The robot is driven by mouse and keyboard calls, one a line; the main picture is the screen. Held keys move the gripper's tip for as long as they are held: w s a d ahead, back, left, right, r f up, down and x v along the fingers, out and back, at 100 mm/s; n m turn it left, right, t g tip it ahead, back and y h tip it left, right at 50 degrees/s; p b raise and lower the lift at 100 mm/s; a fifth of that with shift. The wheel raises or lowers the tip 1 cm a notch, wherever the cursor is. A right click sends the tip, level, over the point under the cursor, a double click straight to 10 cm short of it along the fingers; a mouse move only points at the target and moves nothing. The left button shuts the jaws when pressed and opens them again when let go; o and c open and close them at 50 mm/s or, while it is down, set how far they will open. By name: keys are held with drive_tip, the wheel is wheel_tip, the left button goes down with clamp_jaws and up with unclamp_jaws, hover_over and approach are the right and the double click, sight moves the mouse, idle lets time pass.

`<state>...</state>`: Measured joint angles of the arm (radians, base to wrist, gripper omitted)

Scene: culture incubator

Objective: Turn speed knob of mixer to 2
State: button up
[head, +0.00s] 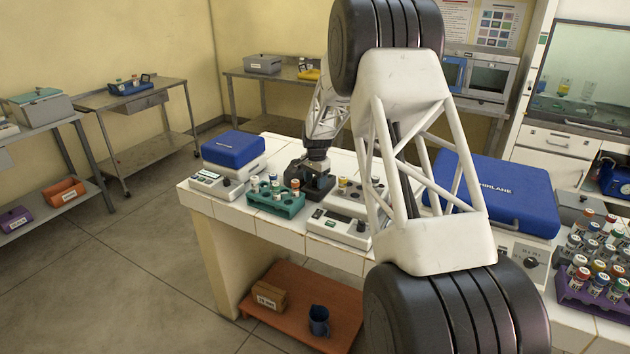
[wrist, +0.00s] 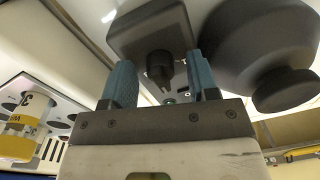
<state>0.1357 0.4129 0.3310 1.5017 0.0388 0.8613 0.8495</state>
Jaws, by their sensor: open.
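In the wrist view, a dark knob (wrist: 160,68) with a raised grip sits on a dark grey block-like housing (wrist: 140,28), apparently the mixer. My gripper (wrist: 163,80) is open, with one blue finger on each side of the knob. Gaps show between the fingers and the knob, and nothing is held. A large dark rounded part (wrist: 262,50) is close by on the right. In the head view, the dark mixer (head: 312,187) stands on the white bench below my arm's end; the knob is hidden there. I cannot read the knob's setting.
In the head view, a green rack (head: 268,204) with vials stands left of the mixer. A white device (head: 338,228) is in front, and a blue-lidded device (head: 234,150) is behind left. A large blue case (head: 495,195) lies right. The wrist view shows a yellow-labelled vial (wrist: 27,122).

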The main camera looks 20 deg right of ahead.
sight(316, 182)
drive_tip(key=shift+s+d+r, duration=0.1)
drive_tip(key=shift+s+r, duration=0.05)
drive_tip(key=shift+r, duration=3.75)
drive_tip(key=shift+s+r, duration=0.35)
drive_tip(key=s+a+r+n, duration=0.25)
drive_tip(key=s+r, duration=0.35)
drive_tip(key=s, duration=0.4)
drive_tip(key=s+a+r+n+t, duration=0.1)
drive_tip(key=s+a+r, duration=0.3)
drive_tip(key=s, duration=0.6)
drive_tip(key=s+a+r+n, duration=0.2)
drive_tip(key=s+r, duration=0.5)
drive_tip(key=s, duration=0.3)
drive_tip(key=s+a+f+n, duration=0.1)
drive_tip(key=s+n, duration=0.1)
drive_tip(key=s, duration=0.8)
drive_tip(key=s+a+f+n, duration=0.1)
drive_tip(key=s+n, duration=0.1)
drive_tip(key=s, duration=0.8)
drive_tip(key=s+a+f+n+t, duration=0.1)
drive_tip(key=s+n, duration=0.1)
drive_tip(key=s, duration=0.9)
drive_tip(key=shift+a+f+h, duration=0.15)
drive_tip(key=shift+f+h, duration=0.15)
